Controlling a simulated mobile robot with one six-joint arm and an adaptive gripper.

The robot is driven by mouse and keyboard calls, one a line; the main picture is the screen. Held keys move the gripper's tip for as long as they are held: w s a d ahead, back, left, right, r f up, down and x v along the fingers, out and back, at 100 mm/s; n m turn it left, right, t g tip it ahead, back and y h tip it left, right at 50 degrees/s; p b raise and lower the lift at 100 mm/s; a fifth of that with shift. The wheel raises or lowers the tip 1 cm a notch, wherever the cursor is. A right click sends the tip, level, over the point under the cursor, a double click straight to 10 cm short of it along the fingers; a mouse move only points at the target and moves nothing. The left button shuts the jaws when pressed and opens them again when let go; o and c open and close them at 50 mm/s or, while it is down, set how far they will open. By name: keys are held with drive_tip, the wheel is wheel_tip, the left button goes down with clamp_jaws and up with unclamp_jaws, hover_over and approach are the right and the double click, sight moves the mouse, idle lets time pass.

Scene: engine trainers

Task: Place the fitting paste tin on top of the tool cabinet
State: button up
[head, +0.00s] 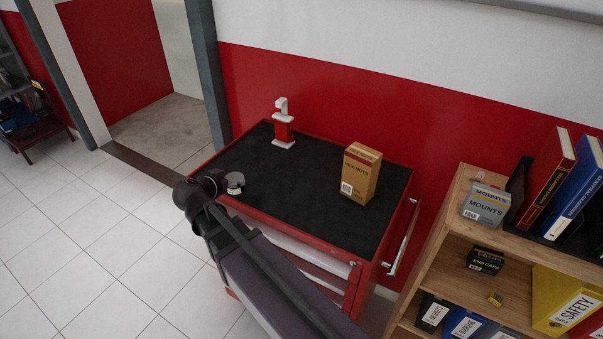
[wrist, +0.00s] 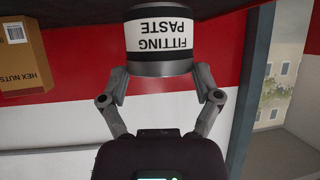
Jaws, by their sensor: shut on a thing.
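The fitting paste tin (head: 235,181) is a small grey tin at the front left edge of the tool cabinet's dark top. In the wrist view the tin (wrist: 162,38) appears upside down, with a white label and dark bands. My gripper (wrist: 162,76) is shut on it, one finger on each side. In the head view my gripper (head: 226,184) comes in from the front and partly hides the tin. The tool cabinet (head: 248,167) is red with a black mat on top. I cannot tell whether the tin touches the mat.
A hex nuts box (head: 360,174) stands on the cabinet's right half, and a red and white object (head: 284,125) at its back left. The mat between them is clear. A wooden shelf (head: 455,205) with boxes and binders stands to the right. A red wall (head: 320,100) is behind.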

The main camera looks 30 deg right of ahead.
drive_tip(key=w, duration=0.5)
drive_tip(key=w+f+b, duration=0.1)
drive_tip(key=w, duration=0.8)
drive_tip(key=shift+w+d+f, duration=0.15)
drive_tip(key=shift+w, duration=0.25)
drive_tip(key=shift+w, duration=0.45)
drive_tip(key=shift+w+f+b, duration=0.25)
drive_tip(key=shift+w+b, duration=0.05)
drive_tip(key=shift+b, duration=0.15)
drive_tip(key=shift+s+f+b, duration=0.1)
drive_tip(key=shift+f+b, duration=1.5)
drive_tip(key=shift+f, duration=0.1)
drive_tip(key=o, duration=1)
